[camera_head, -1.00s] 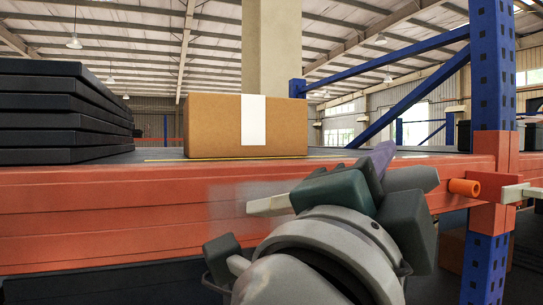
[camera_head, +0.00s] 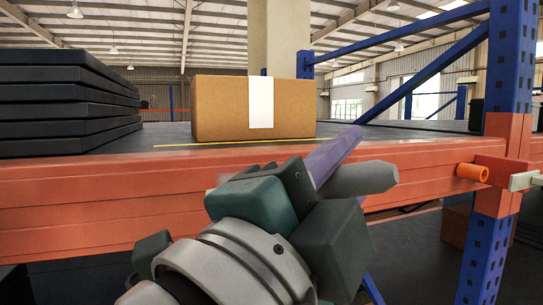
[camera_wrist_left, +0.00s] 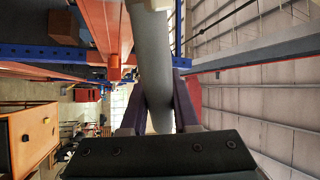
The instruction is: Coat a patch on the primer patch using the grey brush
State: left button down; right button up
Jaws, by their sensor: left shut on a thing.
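My left gripper (camera_head: 338,164), with purple fingers, is in front of the orange beam in the head view. It is shut on the grey brush (camera_head: 366,179), whose thick grey handle sticks out to the right. In the left wrist view the grey brush (camera_wrist_left: 154,70) stands between both fingers, with a pale part at the top edge. In the head view my gripper hides the brush's other end and most of the primer patch's place on the beam. A small pale bit shows left of the gripper; I cannot tell whether it is patch or brush. My right gripper is not in view.
The orange beam (camera_head: 90,215) runs across the front of a shelf. A cardboard box (camera_head: 222,108) with a white label and stacked dark slabs (camera_head: 62,105) stand on it. A blue upright (camera_head: 512,60) and an orange peg (camera_head: 471,173) are at the right.

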pick_arm(q)
jog(key=w+d+b, duration=0.2)
jog(key=d+b, duration=0.2)
jog(key=d, duration=0.3)
jog(key=shift+w+d+r, duration=0.2)
jog(key=shift+w+d, duration=0.1)
jog(key=shift+d, duration=0.05)
jog(key=shift+s, duration=0.1)
dwell(0.4)
